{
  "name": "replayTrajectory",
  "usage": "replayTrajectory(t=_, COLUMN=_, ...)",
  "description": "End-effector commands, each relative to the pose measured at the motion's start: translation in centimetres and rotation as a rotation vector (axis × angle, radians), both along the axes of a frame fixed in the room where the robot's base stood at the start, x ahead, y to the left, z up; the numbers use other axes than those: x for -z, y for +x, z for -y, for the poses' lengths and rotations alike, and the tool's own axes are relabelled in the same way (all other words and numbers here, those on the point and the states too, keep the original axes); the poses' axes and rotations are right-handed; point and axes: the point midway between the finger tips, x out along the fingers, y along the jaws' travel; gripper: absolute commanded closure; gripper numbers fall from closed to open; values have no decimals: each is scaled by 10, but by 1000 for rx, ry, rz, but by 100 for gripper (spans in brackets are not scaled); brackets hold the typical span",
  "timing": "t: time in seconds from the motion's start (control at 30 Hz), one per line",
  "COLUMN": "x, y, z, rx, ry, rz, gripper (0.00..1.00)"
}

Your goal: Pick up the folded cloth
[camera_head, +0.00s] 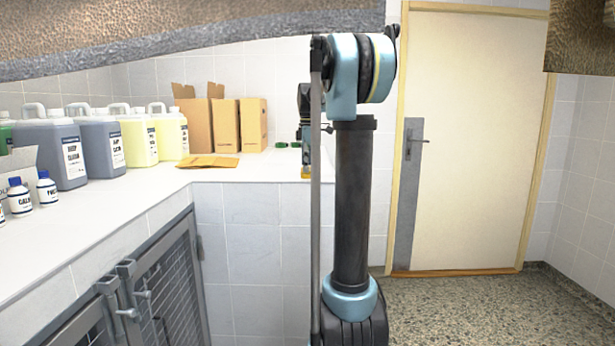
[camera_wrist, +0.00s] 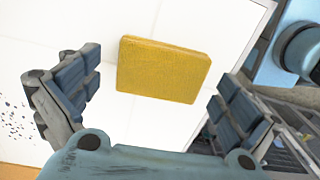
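The folded cloth (camera_wrist: 163,69) is a flat yellow rectangle lying on the white counter top in the wrist view. My gripper (camera_wrist: 153,98) is open, with one blue-padded finger to the left of the cloth and one to the right. The cloth lies between and slightly beyond the fingertips, and nothing is held. In the head view a flat orange-yellow piece (camera_head: 208,161) lies on the counter near the boxes; I cannot tell if it is the same cloth. In that view my arm hides part of the counter's end, and the fingers are mostly hidden.
Large jugs (camera_head: 138,137) and brown cardboard boxes (camera_head: 224,122) stand along the back of the counter (camera_head: 120,210). Small white bottles (camera_head: 47,188) stand at the left. Metal mesh kennel doors (camera_head: 172,290) are below the counter. A closed door (camera_head: 475,150) is at the right.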

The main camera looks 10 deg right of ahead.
Motion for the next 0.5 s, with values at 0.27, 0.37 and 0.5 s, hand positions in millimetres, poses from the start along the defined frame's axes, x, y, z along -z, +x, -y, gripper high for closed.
replayTrajectory(t=0.27, x=0, y=0, z=0, rx=0, ry=0, rz=0, gripper=41)
replayTrajectory(t=0.37, x=0, y=0, z=0, rx=0, ry=0, rz=0, gripper=41)
replayTrajectory(t=0.5, x=-1, y=0, z=0, rx=0, ry=0, rz=0, gripper=41)
